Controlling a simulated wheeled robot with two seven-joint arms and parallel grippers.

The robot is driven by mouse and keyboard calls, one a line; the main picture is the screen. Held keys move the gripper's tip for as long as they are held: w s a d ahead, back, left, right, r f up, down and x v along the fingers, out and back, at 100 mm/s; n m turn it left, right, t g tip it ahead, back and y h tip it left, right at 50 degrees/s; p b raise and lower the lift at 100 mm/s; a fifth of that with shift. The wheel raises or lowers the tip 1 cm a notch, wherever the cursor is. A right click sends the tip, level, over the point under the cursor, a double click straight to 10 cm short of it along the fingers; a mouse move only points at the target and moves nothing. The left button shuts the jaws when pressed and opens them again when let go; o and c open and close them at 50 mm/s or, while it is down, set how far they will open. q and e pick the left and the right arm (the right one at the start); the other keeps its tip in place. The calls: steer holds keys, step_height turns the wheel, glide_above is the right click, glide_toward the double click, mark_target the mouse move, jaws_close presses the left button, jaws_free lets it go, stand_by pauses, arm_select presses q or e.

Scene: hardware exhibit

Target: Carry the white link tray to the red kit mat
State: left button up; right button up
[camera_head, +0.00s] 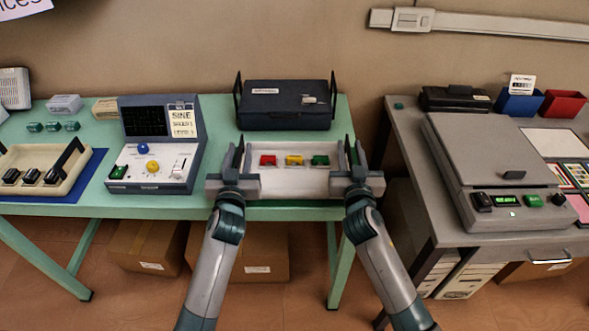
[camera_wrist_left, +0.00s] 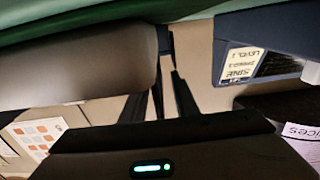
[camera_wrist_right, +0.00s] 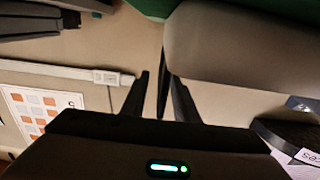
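The white link tray (camera_head: 290,190) sits at the front edge of the green table, holding a red, a yellow and a green piece. It has dark upright handles at its left and right ends. My left gripper (camera_head: 238,164) is at the left handle and my right gripper (camera_head: 350,162) at the right handle. In both wrist views, the left fingers (camera_wrist_left: 164,88) and right fingers (camera_wrist_right: 162,85) look spread, with a thin dark handle between them. The tray's end fills part of each wrist view. I cannot make out a red kit mat in these frames.
A dark case (camera_head: 285,110) stands close behind the tray. A signal console (camera_head: 155,145) stands to its left, then a cream tray (camera_head: 70,183) on a blue mat (camera_head: 95,165). A gap separates the grey desk (camera_head: 420,190), which carries a large grey device (camera_head: 490,150) and a red bin (camera_head: 563,104).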

arm_select(q)
jaws_close()
arm_select(e)
jaws_close()
arm_select(q)
steer(key=shift+r, duration=0.1)
arm_select(e)
steer(key=shift+r, duration=0.1)
